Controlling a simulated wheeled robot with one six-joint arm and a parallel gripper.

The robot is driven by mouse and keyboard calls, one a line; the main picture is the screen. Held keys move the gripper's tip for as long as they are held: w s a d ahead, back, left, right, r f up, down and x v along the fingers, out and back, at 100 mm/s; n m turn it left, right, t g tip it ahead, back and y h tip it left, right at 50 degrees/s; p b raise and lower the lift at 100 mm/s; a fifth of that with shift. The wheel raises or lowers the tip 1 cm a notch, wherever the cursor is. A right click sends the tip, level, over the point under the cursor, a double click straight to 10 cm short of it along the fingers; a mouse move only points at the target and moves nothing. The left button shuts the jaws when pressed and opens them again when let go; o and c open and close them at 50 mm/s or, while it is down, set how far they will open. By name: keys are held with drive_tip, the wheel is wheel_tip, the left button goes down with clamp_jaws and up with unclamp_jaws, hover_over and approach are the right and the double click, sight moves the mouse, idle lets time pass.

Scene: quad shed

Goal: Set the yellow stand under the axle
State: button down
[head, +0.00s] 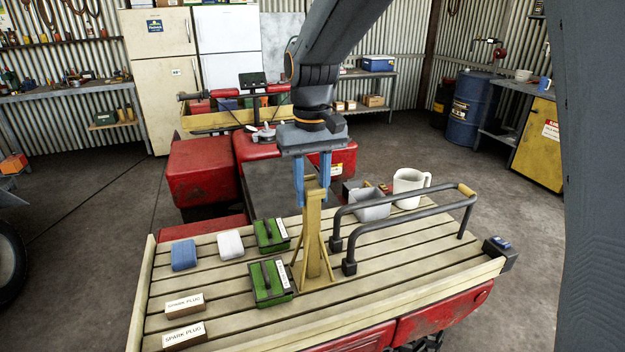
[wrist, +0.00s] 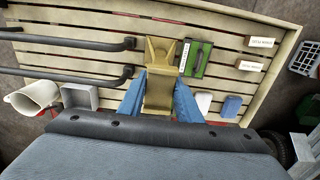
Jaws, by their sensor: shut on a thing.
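The yellow stand (head: 313,240) is upright at the middle of the slatted rack of the red quad, with its legs at or just above the slats; I cannot tell if they touch. My gripper (head: 313,184) is above it, fingers pointing down, shut on its upper post. In the wrist view the blue fingers (wrist: 160,100) lie on both sides of the stand (wrist: 160,72), whose notched head faces the camera. I cannot make out an axle in these views.
Two green boxes (head: 270,283) sit left of the stand. A grey tube rail (head: 410,215), a grey bin (head: 368,205) and a white jug (head: 409,186) are on its right. Spark plug boxes (head: 184,335), a blue sponge (head: 184,255) and a white block (head: 230,245) lie at the left.

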drive_tip(key=c, duration=1.7)
unclamp_jaws()
drive_tip(key=shift+f, duration=0.1)
drive_tip(key=o, duration=0.4)
